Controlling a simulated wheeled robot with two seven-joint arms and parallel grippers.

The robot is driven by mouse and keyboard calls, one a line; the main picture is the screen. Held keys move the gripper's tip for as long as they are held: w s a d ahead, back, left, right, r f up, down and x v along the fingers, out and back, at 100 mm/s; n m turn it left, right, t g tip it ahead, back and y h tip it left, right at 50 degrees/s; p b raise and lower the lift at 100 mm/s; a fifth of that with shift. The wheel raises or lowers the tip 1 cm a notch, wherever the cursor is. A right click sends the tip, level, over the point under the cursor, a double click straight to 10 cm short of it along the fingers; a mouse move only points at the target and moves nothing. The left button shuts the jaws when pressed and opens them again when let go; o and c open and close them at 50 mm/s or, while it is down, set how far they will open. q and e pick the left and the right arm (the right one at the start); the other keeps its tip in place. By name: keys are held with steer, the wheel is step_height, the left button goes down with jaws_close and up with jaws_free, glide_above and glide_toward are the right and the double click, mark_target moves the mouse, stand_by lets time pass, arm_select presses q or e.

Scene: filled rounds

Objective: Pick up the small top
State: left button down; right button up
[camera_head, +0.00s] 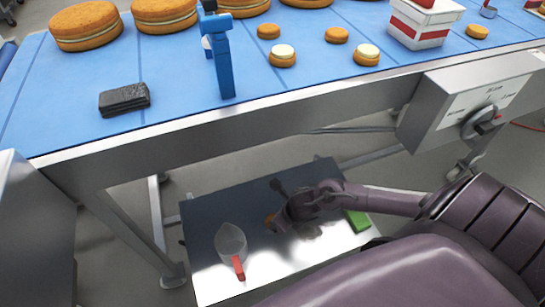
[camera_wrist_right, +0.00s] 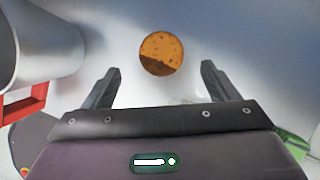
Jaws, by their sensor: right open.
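A small round orange-brown sponge top (camera_wrist_right: 161,54) lies flat on the grey metal lower shelf, shown in the right wrist view. A dark shadow covers its lower part. In the head view only a bit of it (camera_head: 269,219) shows beside my right gripper. My right gripper (camera_wrist_right: 160,70) is open, with its two fingers apart on either side of the top and nothing held. The top sits between and slightly beyond the fingertips. The exact height above it is hard to tell. My left gripper is not in view.
Above is a blue belt (camera_head: 180,85) with small rounds, some creamed, large filled cakes, a black block (camera_head: 124,99) and a blue stand (camera_head: 222,65).

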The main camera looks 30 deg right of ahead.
steer(key=b+x, duration=0.1)
steer(key=x, duration=0.3)
steer(key=shift+f, duration=0.1)
steer(key=shift+w+f, duration=0.25)
steer(key=shift+f, duration=0.15)
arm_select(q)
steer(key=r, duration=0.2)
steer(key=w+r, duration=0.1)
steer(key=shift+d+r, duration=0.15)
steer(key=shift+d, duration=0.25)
arm_select(e)
steer(key=c, duration=0.8)
